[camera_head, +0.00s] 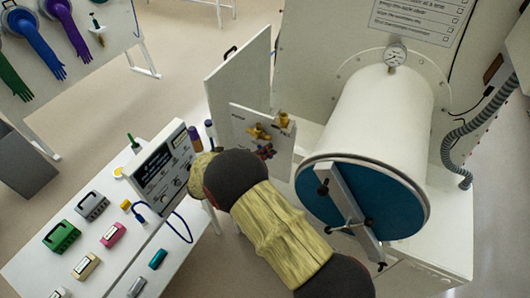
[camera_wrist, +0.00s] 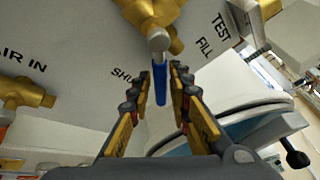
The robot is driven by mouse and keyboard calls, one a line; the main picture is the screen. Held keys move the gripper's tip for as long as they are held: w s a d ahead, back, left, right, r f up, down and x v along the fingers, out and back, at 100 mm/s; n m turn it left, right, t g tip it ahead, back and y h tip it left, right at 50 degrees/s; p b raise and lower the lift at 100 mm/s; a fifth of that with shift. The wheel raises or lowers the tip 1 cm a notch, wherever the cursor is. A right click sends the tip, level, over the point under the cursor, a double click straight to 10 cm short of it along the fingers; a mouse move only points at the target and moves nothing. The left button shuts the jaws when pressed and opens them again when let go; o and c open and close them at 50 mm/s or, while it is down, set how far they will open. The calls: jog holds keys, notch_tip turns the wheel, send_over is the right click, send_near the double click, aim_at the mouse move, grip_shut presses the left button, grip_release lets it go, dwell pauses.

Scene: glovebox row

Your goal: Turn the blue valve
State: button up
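The blue valve's lever (camera_wrist: 160,86) hangs from a grey stem cap in front of a brass valve body (camera_wrist: 152,10) in the wrist view. My gripper (camera_wrist: 160,82) is open, with one finger on each side of the blue lever and a small gap showing on both sides. The panel (camera_wrist: 75,25) behind carries the words TEST, FILL, AIR IN and a partly hidden SHUT. In the head view brass fittings (camera_head: 259,132) show on the white panel (camera_head: 240,117), and my gripper (camera_head: 266,151) is against them. The blue lever cannot be made out there.
A second brass fitting (camera_wrist: 25,93) is at the left in the wrist view. A white cylinder chamber (camera_head: 375,115) with a blue door (camera_head: 395,205) and clamp bar stands right of my arm. A bench (camera_head: 50,240) with small devices and an instrument box (camera_head: 163,168) is at the left.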

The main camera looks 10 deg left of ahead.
jog(key=shift+o, duration=0.9)
jog(key=v, duration=1.2)
jog(key=shift+f, duration=0.15)
jog(key=shift+c, duration=0.2)
